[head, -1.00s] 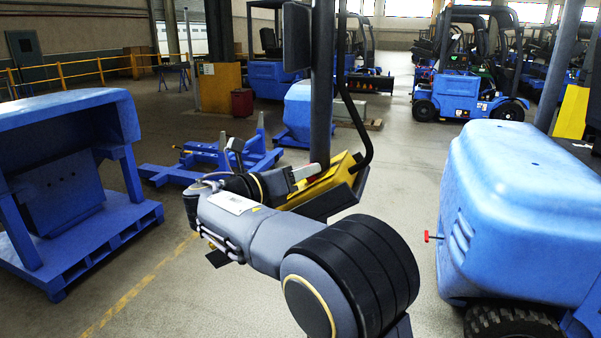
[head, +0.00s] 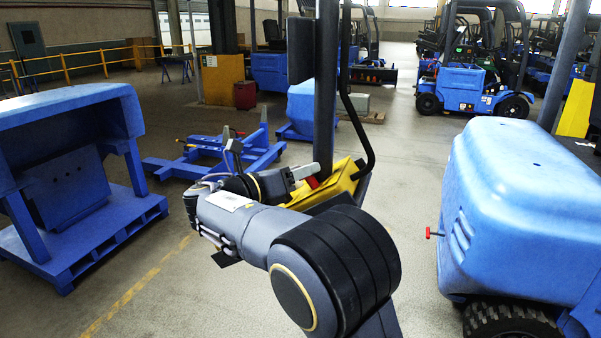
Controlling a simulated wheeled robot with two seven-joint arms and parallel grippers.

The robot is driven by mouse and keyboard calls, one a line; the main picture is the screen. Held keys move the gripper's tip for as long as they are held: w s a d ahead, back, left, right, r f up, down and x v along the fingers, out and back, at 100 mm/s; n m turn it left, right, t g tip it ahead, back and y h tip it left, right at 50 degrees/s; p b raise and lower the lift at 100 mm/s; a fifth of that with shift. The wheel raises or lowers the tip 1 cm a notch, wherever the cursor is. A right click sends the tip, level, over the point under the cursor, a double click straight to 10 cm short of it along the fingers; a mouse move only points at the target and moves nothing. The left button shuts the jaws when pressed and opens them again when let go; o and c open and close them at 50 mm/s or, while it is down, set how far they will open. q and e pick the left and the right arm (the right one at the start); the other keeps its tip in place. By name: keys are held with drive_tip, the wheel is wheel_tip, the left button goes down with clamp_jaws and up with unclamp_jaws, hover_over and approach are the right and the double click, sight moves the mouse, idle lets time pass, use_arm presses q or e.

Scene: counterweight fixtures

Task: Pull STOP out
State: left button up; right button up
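A small red part (head: 312,182), which looks like the STOP button, shows at the left edge of a yellow panel (head: 342,182) on the dark post. Its lettering cannot be read. My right gripper (head: 306,172) is at the panel's left side, its pale fingers pointing right, close by the red part. The fingers partly cover it, and I cannot tell whether they touch it or how far apart they are. My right forearm hides the area below. My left gripper is out of view.
A dark post (head: 326,90) and a curved black bar (head: 358,120) stand by the panel. A blue frame (head: 80,215) is at left. Open floor lies between.

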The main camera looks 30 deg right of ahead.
drive_tip(key=shift+o, duration=0.8)
drive_tip(key=shift+f, duration=0.1)
drive_tip(key=shift+a, duration=0.25)
drive_tip(key=s+a+b, duration=0.1)
drive_tip(key=a, duration=0.6)
drive_tip(key=shift+s, duration=0.2)
drive_tip(key=shift+a, duration=0.1)
